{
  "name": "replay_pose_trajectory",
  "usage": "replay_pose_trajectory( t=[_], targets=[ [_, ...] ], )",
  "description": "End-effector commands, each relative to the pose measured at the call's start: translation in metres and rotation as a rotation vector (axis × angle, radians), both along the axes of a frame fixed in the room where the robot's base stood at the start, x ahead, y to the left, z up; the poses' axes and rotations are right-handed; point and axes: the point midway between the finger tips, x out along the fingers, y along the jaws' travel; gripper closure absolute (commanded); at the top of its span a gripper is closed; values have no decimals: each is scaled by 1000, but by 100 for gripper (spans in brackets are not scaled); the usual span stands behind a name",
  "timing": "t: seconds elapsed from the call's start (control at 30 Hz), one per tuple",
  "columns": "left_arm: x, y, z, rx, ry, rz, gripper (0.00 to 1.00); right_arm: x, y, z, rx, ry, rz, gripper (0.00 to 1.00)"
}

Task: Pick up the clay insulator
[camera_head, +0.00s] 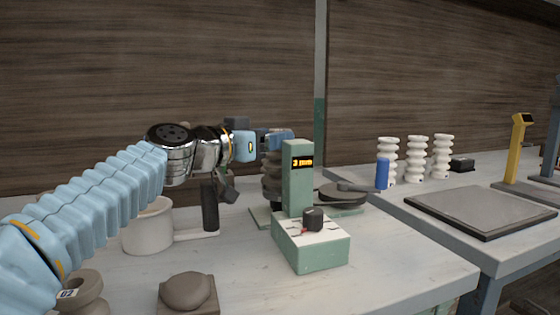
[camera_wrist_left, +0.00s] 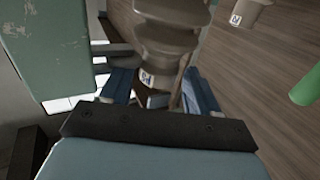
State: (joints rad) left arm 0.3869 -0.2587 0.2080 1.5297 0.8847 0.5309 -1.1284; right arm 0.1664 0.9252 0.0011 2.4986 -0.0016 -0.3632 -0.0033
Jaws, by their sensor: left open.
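A brown-grey ribbed clay insulator (camera_head: 270,184) stands on the near table behind a green post, which hides part of it. It also shows in the left wrist view (camera_wrist_left: 168,38), with a small white label low on its side. My left gripper (camera_head: 280,138) is open near the insulator's upper part, partly behind the green post. In the left wrist view the blue fingers (camera_wrist_left: 160,92) lie to either side of the insulator's labelled end; I cannot tell whether they touch it. My right gripper is not in view.
The green device (camera_head: 310,244) with a lit display and black knob stands close by. A pale pot (camera_head: 149,228), a clay lump (camera_head: 187,289) and a piece labelled 02 (camera_head: 84,289) sit at left. Several white insulators (camera_head: 417,158) and a blue cylinder (camera_head: 382,173) stand on the right table.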

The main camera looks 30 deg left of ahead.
Motion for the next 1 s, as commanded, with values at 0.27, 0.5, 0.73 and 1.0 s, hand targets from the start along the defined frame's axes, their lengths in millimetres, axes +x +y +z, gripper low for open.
replay_pose_trajectory(
  t=[0.27, 0.5, 0.73, 1.0],
  targets=[
    [31, -7, 0, 0, 0, 2, 39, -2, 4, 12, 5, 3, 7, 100],
    [31, -7, 0, 0, -1, 2, 47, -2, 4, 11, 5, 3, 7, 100],
    [31, -7, 0, 0, 0, 2, 82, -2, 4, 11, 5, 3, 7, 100],
    [31, -7, 0, 0, 0, 2, 100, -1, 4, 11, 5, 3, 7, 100]
  ],
)
